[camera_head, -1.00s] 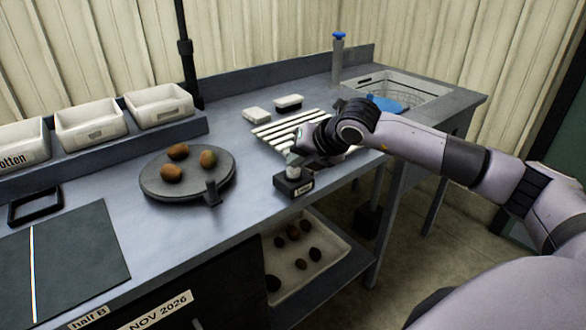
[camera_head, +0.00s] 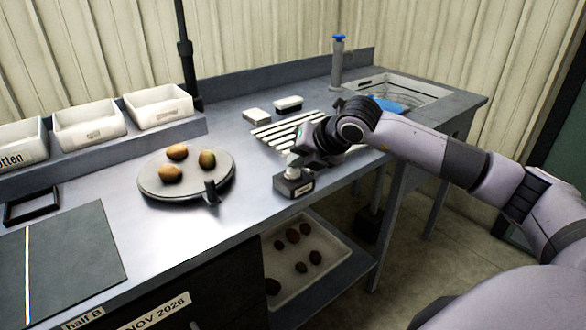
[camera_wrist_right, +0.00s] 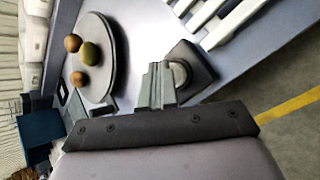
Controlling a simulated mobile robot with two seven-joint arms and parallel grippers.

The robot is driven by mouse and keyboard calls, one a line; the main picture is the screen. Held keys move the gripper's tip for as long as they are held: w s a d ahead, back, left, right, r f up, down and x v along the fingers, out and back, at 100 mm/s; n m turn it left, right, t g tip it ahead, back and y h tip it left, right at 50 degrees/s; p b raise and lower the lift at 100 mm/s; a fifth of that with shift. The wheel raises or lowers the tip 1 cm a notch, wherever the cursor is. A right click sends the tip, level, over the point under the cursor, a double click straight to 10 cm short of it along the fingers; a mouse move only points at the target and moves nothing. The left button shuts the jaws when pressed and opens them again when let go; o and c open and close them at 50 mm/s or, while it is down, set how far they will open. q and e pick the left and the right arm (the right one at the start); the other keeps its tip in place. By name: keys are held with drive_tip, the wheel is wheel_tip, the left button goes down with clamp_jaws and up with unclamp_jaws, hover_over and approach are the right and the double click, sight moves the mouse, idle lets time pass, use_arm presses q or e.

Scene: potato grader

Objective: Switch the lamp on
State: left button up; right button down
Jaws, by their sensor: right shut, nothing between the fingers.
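A small dark switch box (camera_head: 293,186) with a pale label sits at the front edge of the grey bench. A grey round knob (camera_wrist_right: 181,72) stands on the box (camera_wrist_right: 201,62) in the right wrist view. My right gripper (camera_head: 293,160) is shut and empty, with its fingertips (camera_wrist_right: 157,84) right beside the knob; I cannot tell whether they touch. A black upright post (camera_head: 186,55) rises at the back of the bench; no lamp head is in view. Bright light falls on the bench and the round plate. My left gripper is not in view.
The round plate (camera_head: 211,168) holds three potatoes. A white slatted rack (camera_head: 268,135) lies behind the switch box. White bins (camera_head: 158,103) line the back left. A sink (camera_head: 412,90) is at the far right. Bench between plate and box is clear.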

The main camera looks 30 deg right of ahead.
sight(297, 171)
drive_tip(key=shift+r+p, duration=1.4)
drive_tip(key=shift+r, duration=1.7)
drive_tip(key=s+a+f+y, duration=0.1)
drive_tip(key=a+f, duration=0.1)
drive_tip(key=a, duration=0.1)
drive_tip(key=s+a+f+n+g+y, duration=0.1)
drive_tip(key=a+y, duration=0.1)
drive_tip(key=a, duration=0.2)
drive_tip(key=s+a+f+y, duration=0.1)
drive_tip(key=a+f+y, duration=0.1)
drive_tip(key=a, duration=0.2)
drive_tip(key=shift+a+f+n+g, duration=0.1)
drive_tip(key=shift+f+n+g, duration=0.2)
drive_tip(key=shift+f, duration=0.05)
drive_tip(key=s+a+f+m+t+y, duration=0.25)
drive_tip(key=s+a+m+y, duration=0.35)
drive_tip(key=a+y, duration=0.4)
drive_tip(key=s+d+f+m+t+h, duration=0.3)
drive_tip(key=f+m+h, duration=0.35)
drive_tip(key=m, duration=0.25)
drive_tip(key=s+d+f+m+t+h, duration=0.25)
drive_tip(key=f+m+h, duration=0.25)
drive_tip(key=f+m, duration=0.25)
drive_tip(key=s+d+f+m+g+h, duration=0.1)
drive_tip(key=s+f+m+g+h, duration=0.2)
drive_tip(key=s+f, duration=0.7)
drive_tip(key=f+m+g, duration=0.1)
drive_tip(key=m+g, duration=0.1)
drive_tip(key=shift+s+m, duration=0.35)
drive_tip(key=shift+s, duration=0.05)
